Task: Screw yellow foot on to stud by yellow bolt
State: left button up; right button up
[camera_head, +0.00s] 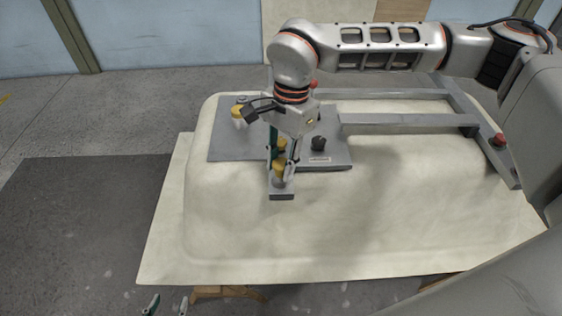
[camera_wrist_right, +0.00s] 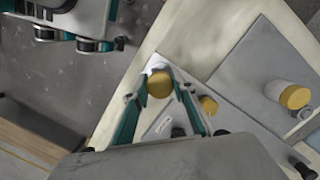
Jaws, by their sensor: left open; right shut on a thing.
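My right gripper (camera_head: 282,172) reaches down over the grey bracket tab (camera_head: 281,196) at the near edge of the grey plate (camera_head: 228,145). It is shut on a round yellow foot (camera_head: 279,167), which also shows between the green fingers in the right wrist view (camera_wrist_right: 160,83). The foot is over the tab; its stud is hidden, so I cannot tell whether they are threaded together. A yellow bolt (camera_wrist_right: 209,104) is on the plate close beside the fingers. My left gripper (camera_head: 166,306) is open and empty at the bottom left, off the shell.
The cream tub shell (camera_head: 235,232) lies upside down under a grey frame (camera_head: 395,119). Another yellow-topped piece (camera_head: 238,112) stands at the plate's far left corner. A black knob (camera_head: 319,143) is right of my right gripper. The shell's near side is clear.

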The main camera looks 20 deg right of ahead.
aim_at(286, 159)
pick_arm(q)
jog(key=shift+w+r, duration=0.1)
jog(key=shift+r, duration=0.3)
dwell(0.6)
jog(key=shift+s+f+b, duration=0.3)
jog(key=shift+f+b, duration=0.05)
jog(key=shift+f, duration=0.5)
pick_arm(e)
jog(key=shift+f, duration=1.35)
jog(key=o, duration=1.2)
jog(key=shift+r, duration=0.3)
pick_arm(q)
jog(key=shift+r, duration=0.1)
pick_arm(e)
jog(key=r, duration=0.3)
jog(key=d+r, duration=0.1)
jog(key=r, duration=0.7)
jog(key=shift+w+d+r, duration=0.2)
jog(key=shift+w+d, duration=0.1)
jog(key=shift+w, duration=0.1)
pick_arm(q)
jog(key=shift+o, duration=0.3)
